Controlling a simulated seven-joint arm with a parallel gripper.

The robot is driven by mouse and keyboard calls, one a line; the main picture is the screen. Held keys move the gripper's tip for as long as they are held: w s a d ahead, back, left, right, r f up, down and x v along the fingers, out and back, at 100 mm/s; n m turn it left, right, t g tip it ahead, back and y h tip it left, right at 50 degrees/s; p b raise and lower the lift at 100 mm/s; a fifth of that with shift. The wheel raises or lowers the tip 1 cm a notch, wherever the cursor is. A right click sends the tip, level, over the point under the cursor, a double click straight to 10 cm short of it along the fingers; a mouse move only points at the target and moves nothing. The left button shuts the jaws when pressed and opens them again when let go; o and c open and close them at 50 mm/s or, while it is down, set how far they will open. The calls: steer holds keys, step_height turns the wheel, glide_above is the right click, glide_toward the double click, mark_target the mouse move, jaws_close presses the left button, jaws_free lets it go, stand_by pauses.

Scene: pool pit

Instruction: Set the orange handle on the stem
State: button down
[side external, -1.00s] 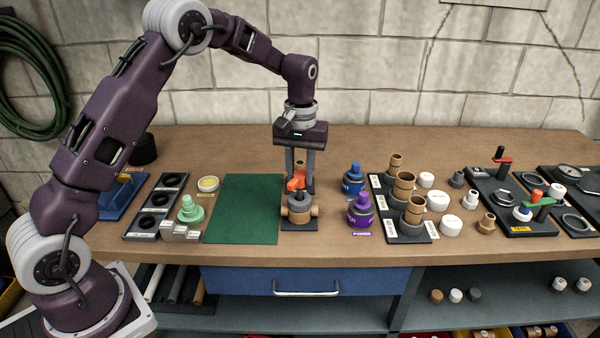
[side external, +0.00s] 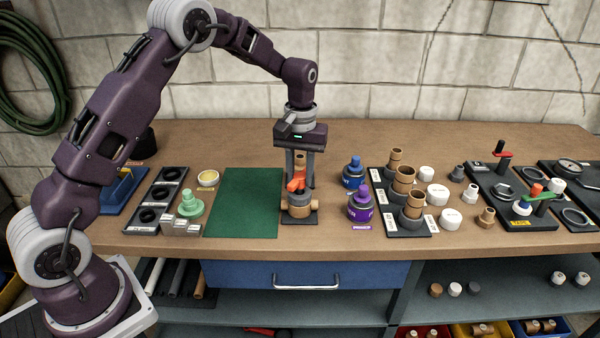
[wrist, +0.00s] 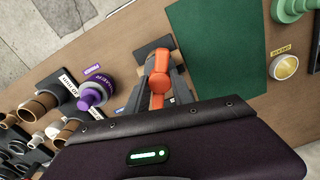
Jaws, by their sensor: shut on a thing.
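The orange handle (side external: 296,183) is between the fingers of my gripper (side external: 300,184), which is shut on it. It also shows in the wrist view (wrist: 161,85), running lengthwise between the fingers. Below it stands the valve (side external: 299,205), a grey body with tan pipe ends on a dark base plate. The handle is directly over the valve's top, very close to it or touching; I cannot tell which. The stem itself is hidden by the handle and fingers.
A green mat (side external: 245,203) lies clear to the left.

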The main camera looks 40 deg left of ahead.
steer(key=shift+f, duration=0.1)
steer(key=shift+f, duration=0.65)
steer(key=c, duration=0.6)
jaws_free()
steer(key=shift+r, duration=4.05)
